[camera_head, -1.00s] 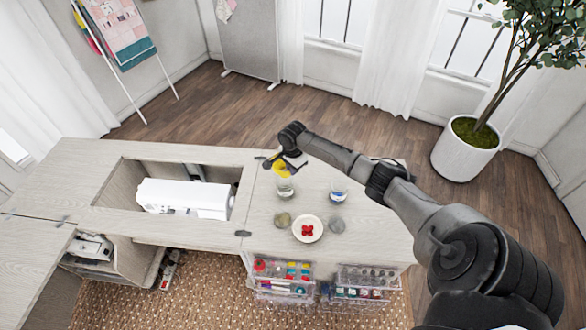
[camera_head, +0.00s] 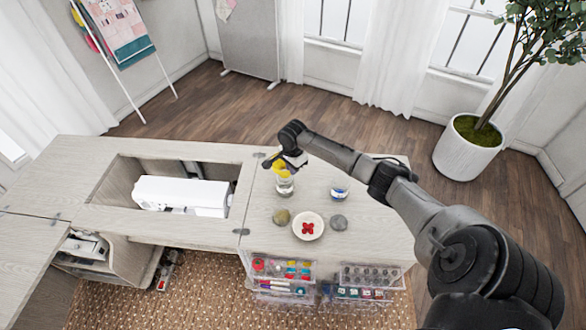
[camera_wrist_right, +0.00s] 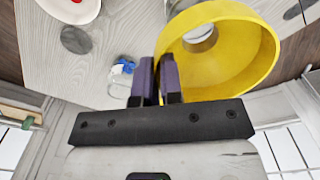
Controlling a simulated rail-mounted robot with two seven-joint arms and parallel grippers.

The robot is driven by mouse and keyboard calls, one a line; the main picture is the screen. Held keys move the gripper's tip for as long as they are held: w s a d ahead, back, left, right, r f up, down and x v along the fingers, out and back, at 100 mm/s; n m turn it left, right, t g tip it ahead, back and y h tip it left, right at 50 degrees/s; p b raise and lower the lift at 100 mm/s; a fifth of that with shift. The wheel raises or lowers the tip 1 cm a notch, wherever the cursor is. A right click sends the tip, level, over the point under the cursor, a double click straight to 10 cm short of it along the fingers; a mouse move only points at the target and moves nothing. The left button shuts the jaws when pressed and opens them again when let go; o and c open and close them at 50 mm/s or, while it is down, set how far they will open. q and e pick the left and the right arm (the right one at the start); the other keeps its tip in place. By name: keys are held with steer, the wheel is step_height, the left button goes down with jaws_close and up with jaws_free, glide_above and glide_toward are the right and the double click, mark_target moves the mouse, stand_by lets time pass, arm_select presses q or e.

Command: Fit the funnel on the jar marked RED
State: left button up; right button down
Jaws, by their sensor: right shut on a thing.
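My right gripper (camera_wrist_right: 168,82) is shut on the rim of a yellow funnel (camera_wrist_right: 262,62), in the right wrist view. The funnel's wide mouth faces that camera, and a grey, round shape shows through its opening. In the head view the funnel (camera_head: 279,168) is at or just above the top of a clear jar (camera_head: 285,187); I cannot tell whether they touch. A second clear jar (camera_head: 340,194) with blue on it stands to the right, apart from the funnel. It also shows in the right wrist view (camera_wrist_right: 122,80). No RED marking is readable. My left gripper is not in view.
A white plate (camera_head: 320,232) with red pieces lies nearer the front edge, between two round, flat items (camera_head: 281,216) (camera_head: 338,222). A white sewing machine (camera_head: 180,196) sits in the cabinet recess at left. Clear organisers (camera_head: 285,270) hang below the front edge. The tabletop right of the jars is clear.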

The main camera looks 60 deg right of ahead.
steer(key=shift+f, duration=0.25)
steer(key=shift+f+b, duration=0.45)
steer(key=shift+f, duration=0.7)
steer(key=shift+f, duration=0.1)
stand_by(0.4)
steer(key=shift+f+p, duration=0.25)
steer(key=shift+p, duration=0.1)
steer(key=c, duration=1.2)
jaws_free()
steer(key=shift+r, duration=0.1)
steer(key=shift+r+p, duration=0.85)
steer(key=shift+r, duration=6)
